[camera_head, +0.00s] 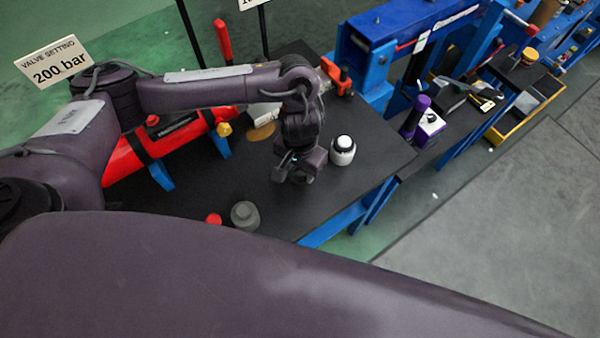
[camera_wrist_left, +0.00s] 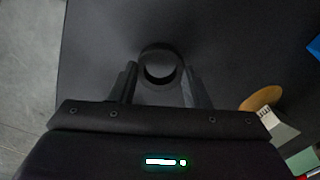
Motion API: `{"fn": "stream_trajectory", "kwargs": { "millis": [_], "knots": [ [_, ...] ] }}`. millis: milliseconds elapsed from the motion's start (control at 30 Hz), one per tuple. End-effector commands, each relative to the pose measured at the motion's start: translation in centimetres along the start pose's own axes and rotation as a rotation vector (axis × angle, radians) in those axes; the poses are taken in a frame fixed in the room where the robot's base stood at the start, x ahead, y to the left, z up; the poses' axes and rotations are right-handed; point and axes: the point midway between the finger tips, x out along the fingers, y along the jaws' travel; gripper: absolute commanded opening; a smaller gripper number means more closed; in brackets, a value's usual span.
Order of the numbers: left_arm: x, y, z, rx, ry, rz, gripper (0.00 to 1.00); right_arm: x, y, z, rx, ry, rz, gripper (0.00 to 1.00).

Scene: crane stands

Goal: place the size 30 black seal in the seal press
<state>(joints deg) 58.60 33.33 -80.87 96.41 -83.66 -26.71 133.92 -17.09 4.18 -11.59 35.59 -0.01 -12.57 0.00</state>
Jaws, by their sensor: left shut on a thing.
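The black ring-shaped seal (camera_wrist_left: 160,49) is between the two fingers of my left gripper (camera_wrist_left: 159,78), which is shut on it. Its open centre faces the wrist camera, with dark table behind. In the head view my left gripper (camera_head: 292,172) points down over the black table; the seal is not clear there. My right gripper is out of view.
The black table (camera_head: 200,190) bears a red cylinder (camera_head: 170,140) on blue supports, a brown disc (camera_head: 262,131), a grey round part (camera_head: 245,215) and a red knob (camera_head: 214,219). A purple-handled device (camera_head: 415,118) stands on the bench at right.

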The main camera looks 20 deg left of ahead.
Motion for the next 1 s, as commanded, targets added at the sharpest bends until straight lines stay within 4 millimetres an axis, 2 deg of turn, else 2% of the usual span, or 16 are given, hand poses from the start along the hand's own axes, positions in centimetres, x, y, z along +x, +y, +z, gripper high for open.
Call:
{"fn": "stream_trajectory", "kwargs": {
  "millis": [33,100,533,567,700,1000],
  "knots": [
    [1.3,0.0,0.1,-0.002,-0.003,0.001,0.21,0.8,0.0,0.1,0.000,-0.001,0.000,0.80],
    [1.9,0.0,0.1,-0.002,-0.002,0.001,0.21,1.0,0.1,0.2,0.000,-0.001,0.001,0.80],
    [2.4,0.0,0.0,-0.001,-0.001,0.000,0.21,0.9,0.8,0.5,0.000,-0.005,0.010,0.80],
    [2.3,0.0,0.0,0.000,-0.001,0.000,0.47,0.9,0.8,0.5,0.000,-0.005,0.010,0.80],
    [2.3,0.0,0.0,0.000,0.000,0.000,0.65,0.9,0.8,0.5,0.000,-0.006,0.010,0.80],
    [2.1,0.0,0.0,0.000,0.001,0.000,0.65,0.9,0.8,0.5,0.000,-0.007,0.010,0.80]
  ]
}}
